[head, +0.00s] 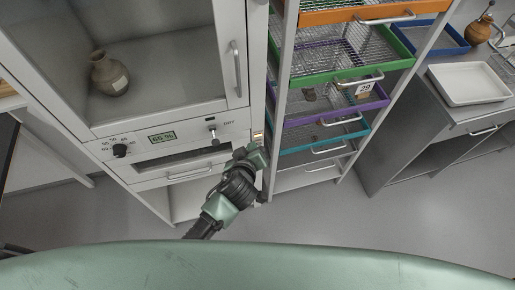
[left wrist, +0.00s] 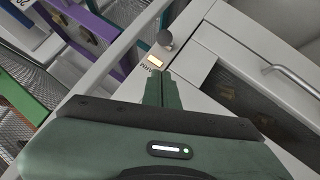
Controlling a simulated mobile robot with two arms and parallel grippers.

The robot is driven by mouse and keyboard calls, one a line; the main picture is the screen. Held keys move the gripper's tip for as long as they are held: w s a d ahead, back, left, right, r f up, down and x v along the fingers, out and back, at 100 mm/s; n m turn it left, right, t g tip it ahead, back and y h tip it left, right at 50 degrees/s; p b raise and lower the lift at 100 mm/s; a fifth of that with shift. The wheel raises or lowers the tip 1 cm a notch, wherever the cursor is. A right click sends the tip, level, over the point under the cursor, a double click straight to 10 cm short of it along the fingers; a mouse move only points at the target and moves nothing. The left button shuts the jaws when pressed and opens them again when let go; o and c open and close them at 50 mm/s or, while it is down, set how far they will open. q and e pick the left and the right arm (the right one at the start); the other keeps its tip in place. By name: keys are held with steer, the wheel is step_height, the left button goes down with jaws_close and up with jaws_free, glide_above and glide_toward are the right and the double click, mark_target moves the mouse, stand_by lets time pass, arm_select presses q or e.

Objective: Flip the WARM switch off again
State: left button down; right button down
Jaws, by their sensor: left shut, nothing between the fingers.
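The WARM switch (left wrist: 166,40) shows in the left wrist view as a dark rounded knob on a pale panel. A small rectangular lamp (left wrist: 155,62) glows warm white beside it, with the WARM lettering just below. The lamp also shows in the head view (head: 258,137); the switch there is hidden or too small to tell. My left gripper (left wrist: 158,82) is shut and empty, its fingertips just short of the lamp and apart from the switch in the picture. In the head view my left gripper (head: 254,153) is at the cabinet's front right edge. My right gripper is not in view.
The white cabinet (head: 175,112) has a dial (head: 120,150), a display (head: 162,137) and a DRY switch (head: 213,135). A brown jar (head: 108,74) stands inside. A rack of coloured wire drawers (head: 345,83) stands close on the right. The floor in front is clear.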

arm_select(q)
steer(key=f, duration=0.1)
steer(key=w+d+f, duration=0.1)
steer(key=f, duration=0.2)
steer(key=shift+w+d, duration=0.25)
steer(key=shift+d, duration=0.15)
